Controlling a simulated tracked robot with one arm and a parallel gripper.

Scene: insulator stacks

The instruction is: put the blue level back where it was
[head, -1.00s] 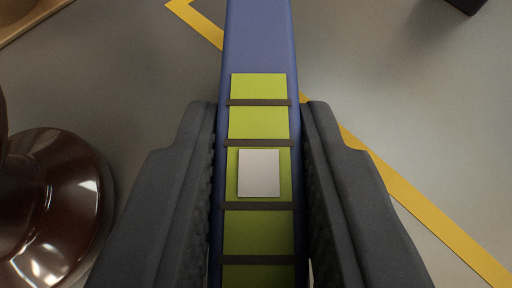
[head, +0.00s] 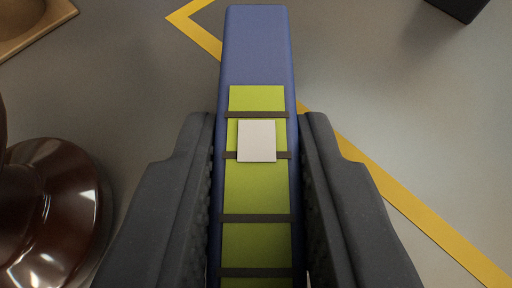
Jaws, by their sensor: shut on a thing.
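The blue level (head: 257,50) lies between the fingers of my gripper (head: 258,135), which is shut on its two long sides. Its long axis runs up and down the picture, and its far end shows near the top edge. Its near end is cut off by the bottom edge. A yellow-green vial strip with several dark cross lines runs along its top face. The pale square bubble overlaps the second line from the far end. I cannot tell whether the level touches the surface below.
A glossy brown insulator (head: 60,215) stands close at the left, beside my left finger. A yellow line (head: 420,210) with a corner at top marks the grey surface. A tan tray-like edge (head: 35,30) is top left, a black object (head: 460,8) top right.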

